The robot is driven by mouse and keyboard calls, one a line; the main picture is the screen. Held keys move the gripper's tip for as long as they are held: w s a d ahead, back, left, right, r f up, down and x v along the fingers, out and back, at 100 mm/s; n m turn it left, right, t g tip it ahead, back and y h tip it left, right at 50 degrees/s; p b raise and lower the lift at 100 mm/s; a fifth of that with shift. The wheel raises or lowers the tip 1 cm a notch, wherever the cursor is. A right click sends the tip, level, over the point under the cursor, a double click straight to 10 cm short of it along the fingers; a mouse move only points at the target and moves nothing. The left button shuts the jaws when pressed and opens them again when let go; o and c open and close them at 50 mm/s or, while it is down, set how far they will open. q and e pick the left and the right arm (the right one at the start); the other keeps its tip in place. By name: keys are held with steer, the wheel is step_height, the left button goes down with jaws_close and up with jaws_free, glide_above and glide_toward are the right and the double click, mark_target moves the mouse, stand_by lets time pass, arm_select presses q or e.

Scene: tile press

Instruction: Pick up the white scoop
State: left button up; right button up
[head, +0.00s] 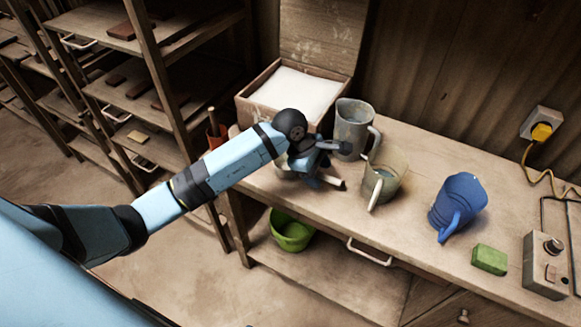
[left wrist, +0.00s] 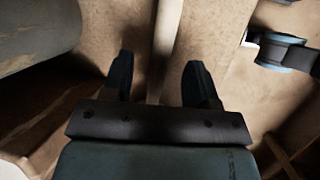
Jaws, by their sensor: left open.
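A whitish rounded piece, likely the white scoop (head: 282,166), shows on the workbench, mostly hidden behind my left gripper in the head view. My left gripper (head: 336,165) is low over the bench, its fingers pointing right. In the left wrist view its two dark fingers (left wrist: 162,85) are apart. A pale narrow bar (left wrist: 167,40) runs between them, perhaps the scoop's handle; I cannot tell whether either finger touches it. My right gripper is not in view.
A grey metal jug (head: 352,128) stands close behind the gripper. A wooden box (head: 258,112) of white powder stands behind.

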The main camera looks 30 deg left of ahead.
arm_select(q)
steer(key=shift+x, duration=1)
jaws_close()
step_height(320, 180, up, 20)
steer(key=shift+b, duration=0.45)
